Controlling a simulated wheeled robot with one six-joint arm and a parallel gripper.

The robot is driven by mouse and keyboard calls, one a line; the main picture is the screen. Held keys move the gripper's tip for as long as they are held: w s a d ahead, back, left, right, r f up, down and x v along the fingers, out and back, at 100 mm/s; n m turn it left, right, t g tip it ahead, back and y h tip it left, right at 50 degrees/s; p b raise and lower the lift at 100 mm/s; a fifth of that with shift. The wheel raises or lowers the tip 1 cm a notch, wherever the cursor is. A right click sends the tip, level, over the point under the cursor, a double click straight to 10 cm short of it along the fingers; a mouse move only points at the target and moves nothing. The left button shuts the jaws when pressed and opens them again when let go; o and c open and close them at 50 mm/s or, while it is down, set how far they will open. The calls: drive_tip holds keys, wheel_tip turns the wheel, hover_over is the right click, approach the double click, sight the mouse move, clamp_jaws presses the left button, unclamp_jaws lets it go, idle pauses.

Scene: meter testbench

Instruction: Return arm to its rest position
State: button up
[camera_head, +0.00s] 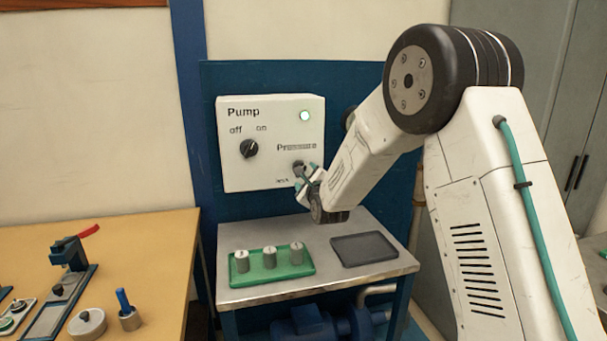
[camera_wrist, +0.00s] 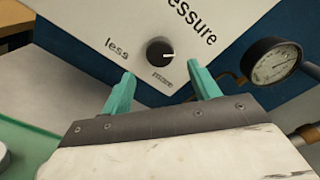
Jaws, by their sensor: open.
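My gripper (camera_head: 305,176) is in front of the lower right part of the white pump panel (camera_head: 262,180) in the head view. In the wrist view its two teal fingers (camera_wrist: 162,88) are spread apart with nothing between them. The dark pressure knob (camera_wrist: 160,52) shows just beyond the fingertips, between the words "less" and "more". I see a gap around the knob and cannot tell the exact distance. My arm reaches in from the right, bent at the elbow, and hides part of the panel's surroundings.
Below the panel is a metal table (camera_head: 300,286) with a green tray (camera_head: 272,274) of several metal weights and a dark empty tray (camera_head: 364,249). A pressure gauge (camera_wrist: 271,62) is right of the panel. A wooden bench (camera_head: 150,255) with tools stands at left.

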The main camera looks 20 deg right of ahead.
drive_tip(key=shift+s, duration=0.85)
drive_tip(key=s+f+n+g, duration=0.45)
drive_tip(key=f+n, duration=0.25)
drive_tip(key=f, duration=0.2)
drive_tip(key=s+f+n+g, duration=0.2)
drive_tip(key=s+n+g, duration=0.3)
drive_tip(key=s, duration=0.3)
drive_tip(key=s+d+r+n+g, duration=0.1)
drive_tip(key=s+r+n, duration=0.3)
drive_tip(key=s, duration=1)
drive_tip(key=s+d+r+n+g, duration=0.1)
drive_tip(key=s+r+n+g, duration=0.2)
drive_tip(key=s, duration=1.1)
drive_tip(key=s+d+r+n+g, duration=0.1)
drive_tip(key=s+r+n+g, duration=0.2)
drive_tip(key=s, duration=1.1)
drive_tip(key=shift+r+n, duration=1.8)
